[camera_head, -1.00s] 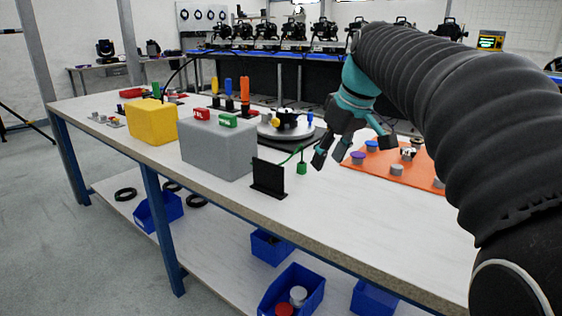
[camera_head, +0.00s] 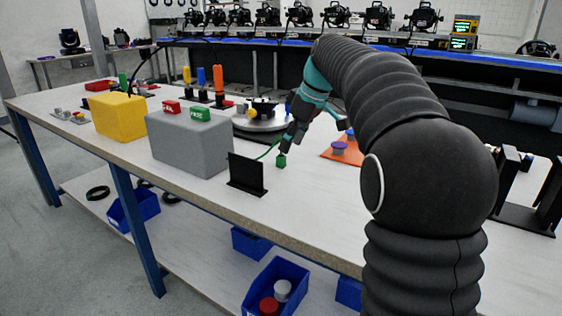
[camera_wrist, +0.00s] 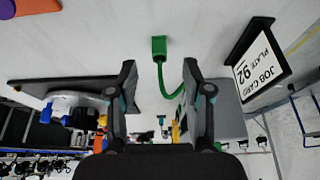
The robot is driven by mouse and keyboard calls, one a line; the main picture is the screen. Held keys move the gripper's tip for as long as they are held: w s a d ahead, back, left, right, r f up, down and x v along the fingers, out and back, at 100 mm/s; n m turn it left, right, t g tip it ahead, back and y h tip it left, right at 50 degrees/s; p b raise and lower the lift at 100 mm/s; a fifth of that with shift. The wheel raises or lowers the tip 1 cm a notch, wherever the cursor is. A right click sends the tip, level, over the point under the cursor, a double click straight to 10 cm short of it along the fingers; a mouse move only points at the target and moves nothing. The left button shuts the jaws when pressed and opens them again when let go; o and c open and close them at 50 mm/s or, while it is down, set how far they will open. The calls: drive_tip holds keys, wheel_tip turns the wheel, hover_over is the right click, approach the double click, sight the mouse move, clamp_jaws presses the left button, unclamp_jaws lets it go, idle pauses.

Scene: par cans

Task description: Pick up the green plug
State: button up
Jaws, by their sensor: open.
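The green plug (camera_head: 281,160) stands on the white bench top, just right of a black upright plate. My gripper (camera_head: 285,148) points down just above the plug in the head view; in the wrist view my gripper (camera_wrist: 160,70) is open and empty. The fingers look apart from the plug, though the gap is hard to judge.
The black plate (camera_head: 246,174) carries a job card (camera_wrist: 258,66) in the wrist view. A grey box (camera_head: 190,146) and a yellow box (camera_head: 120,117) stand left. A round turntable (camera_head: 262,122) is behind, an orange mat (camera_head: 345,152) right.

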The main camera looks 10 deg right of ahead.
sight(284, 157)
drive_tip(key=shift+x, duration=3)
drive_tip(key=shift+w, duration=0.1)
drive_tip(key=c, duration=0.9)
